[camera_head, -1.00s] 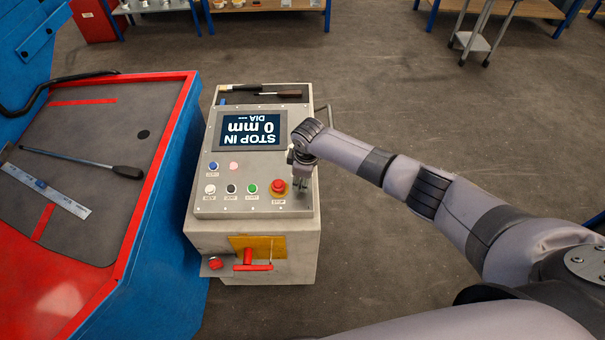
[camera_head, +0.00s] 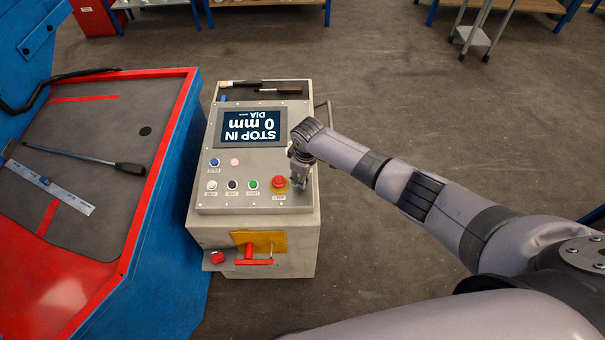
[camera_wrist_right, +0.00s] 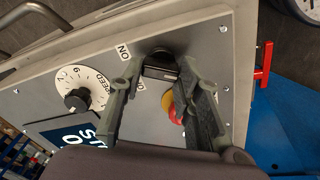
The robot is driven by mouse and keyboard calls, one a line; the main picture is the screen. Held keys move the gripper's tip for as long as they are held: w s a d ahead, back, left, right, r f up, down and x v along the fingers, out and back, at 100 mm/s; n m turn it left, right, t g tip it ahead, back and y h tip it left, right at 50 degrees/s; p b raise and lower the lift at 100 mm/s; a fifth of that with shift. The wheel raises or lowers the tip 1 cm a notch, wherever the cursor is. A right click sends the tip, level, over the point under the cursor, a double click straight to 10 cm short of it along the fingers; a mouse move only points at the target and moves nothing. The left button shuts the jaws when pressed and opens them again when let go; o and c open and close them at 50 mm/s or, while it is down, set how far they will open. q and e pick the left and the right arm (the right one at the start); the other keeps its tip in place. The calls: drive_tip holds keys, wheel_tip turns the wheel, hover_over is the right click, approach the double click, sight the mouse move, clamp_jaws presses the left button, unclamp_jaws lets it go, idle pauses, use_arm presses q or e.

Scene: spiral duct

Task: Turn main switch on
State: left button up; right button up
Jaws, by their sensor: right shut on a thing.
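The control console (camera_head: 204,222) stands in the middle of the head view, with a lit screen reading 0 mm. A black switch knob (camera_wrist_right: 160,66) with ON lettering beside it shows on the panel in the right wrist view. My right gripper (camera_wrist_right: 158,75) has its two fingers on either side of this knob and is shut on it. In the head view, my right gripper (camera_head: 298,184) is at the console's right edge, beside the red stop button (camera_head: 279,184), and hides the knob. My left gripper is in neither view.
A numbered speed dial (camera_wrist_right: 76,98) sits beside the knob. A red handle (camera_head: 254,261) juts from the console's front. The blue and red machine (camera_head: 150,190) stands close on the left, with a screwdriver and ruler on it. Floor to the right is clear.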

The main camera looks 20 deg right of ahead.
drive_tip(key=o, duration=1.1)
